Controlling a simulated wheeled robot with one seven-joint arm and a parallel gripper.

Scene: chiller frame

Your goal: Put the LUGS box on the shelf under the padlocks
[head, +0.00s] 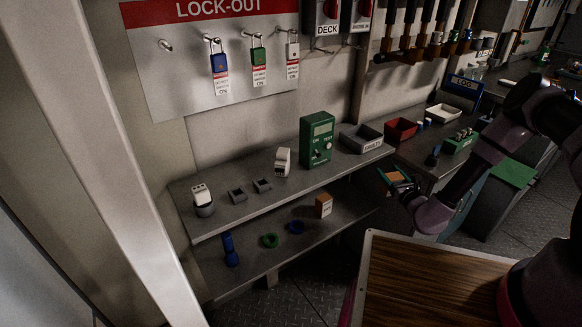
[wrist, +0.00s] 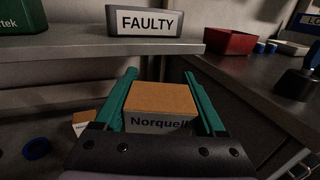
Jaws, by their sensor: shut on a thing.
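My gripper (wrist: 168,110) is shut on a cardboard box (wrist: 165,100) with a brown top; its visible side reads "Norquell". No LUGS lettering shows on it. In the head view my gripper (head: 395,176) and this box (head: 398,177) are just beyond the right end of the shelf unit. The grey upper shelf (head: 225,218) is under the padlocks (head: 258,68), with a lower shelf (head: 255,250) below it. Another small box (head: 323,205), orange-topped with an unreadable label, sits on the lower shelf; it shows partly in the wrist view (wrist: 84,123).
The upper shelf holds a green tester (head: 317,139), a grey FAULTY tray (head: 361,138), white devices and small grey parts. The lower shelf holds a blue torch-like item (head: 230,250) and green and blue rings. A red bin (head: 401,129) stands on the right bench.

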